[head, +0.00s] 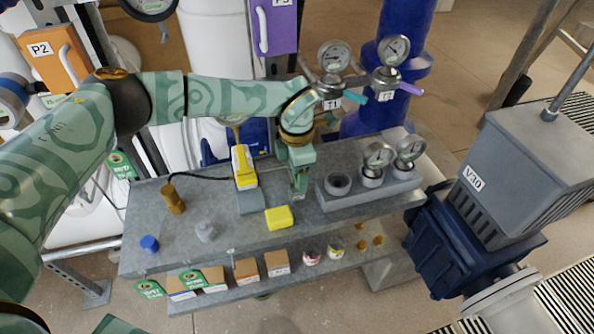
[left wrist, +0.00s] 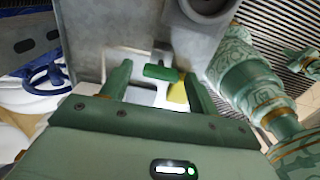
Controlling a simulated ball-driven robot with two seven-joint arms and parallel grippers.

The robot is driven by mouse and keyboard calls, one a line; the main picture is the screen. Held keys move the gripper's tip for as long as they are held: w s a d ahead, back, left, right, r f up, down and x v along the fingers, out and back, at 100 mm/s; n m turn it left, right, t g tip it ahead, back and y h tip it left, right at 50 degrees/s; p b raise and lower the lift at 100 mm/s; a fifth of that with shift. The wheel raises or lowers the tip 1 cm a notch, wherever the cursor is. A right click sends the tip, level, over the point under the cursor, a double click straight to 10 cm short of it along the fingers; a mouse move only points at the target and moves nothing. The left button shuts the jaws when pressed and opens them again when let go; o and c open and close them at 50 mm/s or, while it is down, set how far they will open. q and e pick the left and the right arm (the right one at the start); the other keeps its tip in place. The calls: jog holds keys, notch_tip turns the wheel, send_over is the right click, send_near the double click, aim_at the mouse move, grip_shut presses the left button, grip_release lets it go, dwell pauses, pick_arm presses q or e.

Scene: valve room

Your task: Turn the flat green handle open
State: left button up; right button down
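A flat teal-green lever (head: 355,96) sticks out to the right of the valve tagged T1, below a round gauge. My left gripper (head: 299,188) points down over the grey bench, lower and to the left of this lever and apart from it. In the left wrist view its fingers (left wrist: 160,85) stand apart. A small flat green bar (left wrist: 160,72) shows between them; I cannot tell what it belongs to or whether they touch it. My right gripper is not in view.
A purple lever (head: 410,89) sits at the T2 valve. The grey bench (head: 250,225) holds a yellow block (head: 279,217), a yellow device (head: 244,167), a brass fitting (head: 172,197) and a grey block (head: 335,202) with gauges. A grey motor unit (head: 520,160) stands at the right.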

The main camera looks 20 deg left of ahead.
pick_arm(q)
notch_tip(320, 180, up, 16)
jog(key=p, duration=0.2)
dwell(0.4)
dwell(0.4)
